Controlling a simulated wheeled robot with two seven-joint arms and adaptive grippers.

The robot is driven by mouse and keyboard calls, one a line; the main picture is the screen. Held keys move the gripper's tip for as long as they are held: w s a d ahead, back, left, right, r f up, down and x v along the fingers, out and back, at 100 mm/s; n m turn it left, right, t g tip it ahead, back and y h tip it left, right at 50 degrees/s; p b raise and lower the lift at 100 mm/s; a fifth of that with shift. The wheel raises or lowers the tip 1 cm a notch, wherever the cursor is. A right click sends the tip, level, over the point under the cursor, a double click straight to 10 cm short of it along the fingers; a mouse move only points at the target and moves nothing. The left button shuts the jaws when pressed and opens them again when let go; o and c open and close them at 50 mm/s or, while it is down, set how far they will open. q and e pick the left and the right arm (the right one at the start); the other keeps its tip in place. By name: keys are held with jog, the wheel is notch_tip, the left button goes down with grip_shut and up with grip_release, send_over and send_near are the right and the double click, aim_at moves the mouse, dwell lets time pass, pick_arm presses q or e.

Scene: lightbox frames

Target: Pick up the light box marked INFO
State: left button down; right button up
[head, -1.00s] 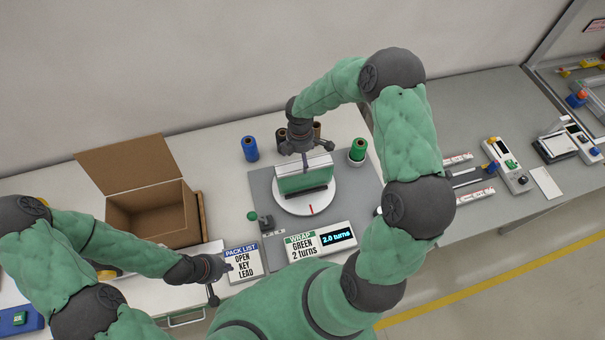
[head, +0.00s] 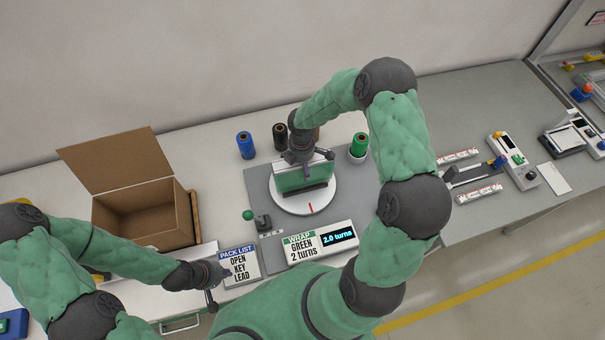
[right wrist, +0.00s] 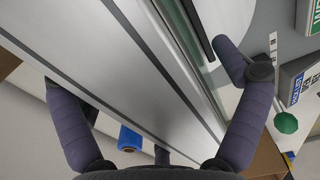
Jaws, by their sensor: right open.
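A light box (head: 302,180) with a green face and pale frame stands upright on a white round turntable (head: 327,200). No INFO lettering is readable on it. My right gripper (head: 306,158) is open just above the box, its fingers spread along the top. In the right wrist view the silver frame of the box (right wrist: 140,70) runs between the two fingers of that gripper (right wrist: 145,72), which stand apart. My left gripper (head: 221,290) appears open and empty, beside the pack list sign (head: 240,264).
An open cardboard box (head: 145,215) stands at left. Blue (head: 245,146), black (head: 279,137) and green (head: 358,147) rolls stand behind the turntable. A wrap sign (head: 320,243) showing "GREEN 2 turns" and "2.0 turns" lies in front. A green-knobbed lever (head: 249,215) is left of the turntable.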

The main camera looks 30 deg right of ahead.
jog(key=shift+c, duration=0.2)
jog(key=shift+r, duration=0.1)
jog(key=c, duration=1.7)
jog(key=shift+c, duration=0.2)
jog(key=shift+r, duration=0.1)
